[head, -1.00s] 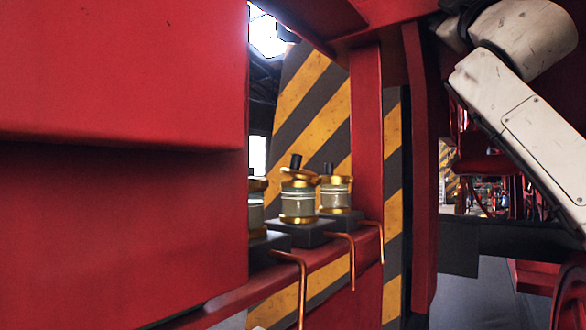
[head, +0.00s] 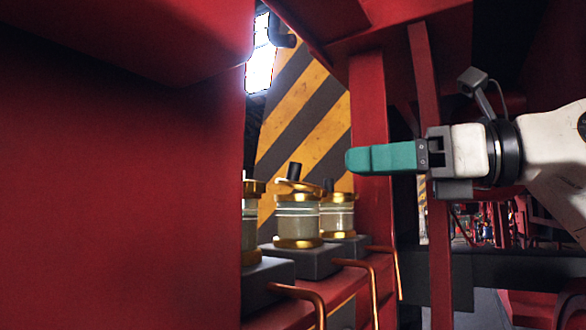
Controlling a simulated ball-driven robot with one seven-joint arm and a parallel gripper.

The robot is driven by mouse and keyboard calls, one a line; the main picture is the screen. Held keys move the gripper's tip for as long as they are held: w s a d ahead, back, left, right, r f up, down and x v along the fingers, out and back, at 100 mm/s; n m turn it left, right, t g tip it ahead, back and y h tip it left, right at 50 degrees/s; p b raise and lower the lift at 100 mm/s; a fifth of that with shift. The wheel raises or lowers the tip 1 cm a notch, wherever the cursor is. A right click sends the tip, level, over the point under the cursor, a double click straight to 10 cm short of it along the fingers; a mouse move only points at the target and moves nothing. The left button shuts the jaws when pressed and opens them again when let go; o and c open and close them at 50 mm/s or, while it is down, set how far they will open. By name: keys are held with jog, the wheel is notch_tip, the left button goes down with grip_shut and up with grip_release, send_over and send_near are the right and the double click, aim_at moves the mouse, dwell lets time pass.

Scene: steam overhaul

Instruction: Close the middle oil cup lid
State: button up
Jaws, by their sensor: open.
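Three glass oil cups with gold fittings stand in a row on dark blocks. The middle oil cup (head: 297,218) has a gold lid (head: 300,187) with a black knob (head: 294,171); the lid sits tilted, not flat on the cup. The right oil cup (head: 337,214) stands just behind it. The left oil cup (head: 250,222) is partly hidden by the red panel. My gripper (head: 354,160) has teal fingers, seen side-on, and points left. It is open and empty, in the picture up and right of the middle lid, apart from it.
A large red panel (head: 120,190) fills the left side. A red post (head: 370,215) stands behind my fingers. Copper pipes (head: 306,296) curve out in front of the cups. A yellow-and-black striped wall (head: 300,120) is behind.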

aim_at(295, 166)
jog(key=p+x, duration=0.3)
jog(key=x, duration=0.6)
jog(key=shift+a+r, duration=0.1)
jog(key=shift+a, duration=0.05)
jog(key=shift+w+a, duration=0.25)
jog(key=shift+a, duration=0.15)
grip_shut()
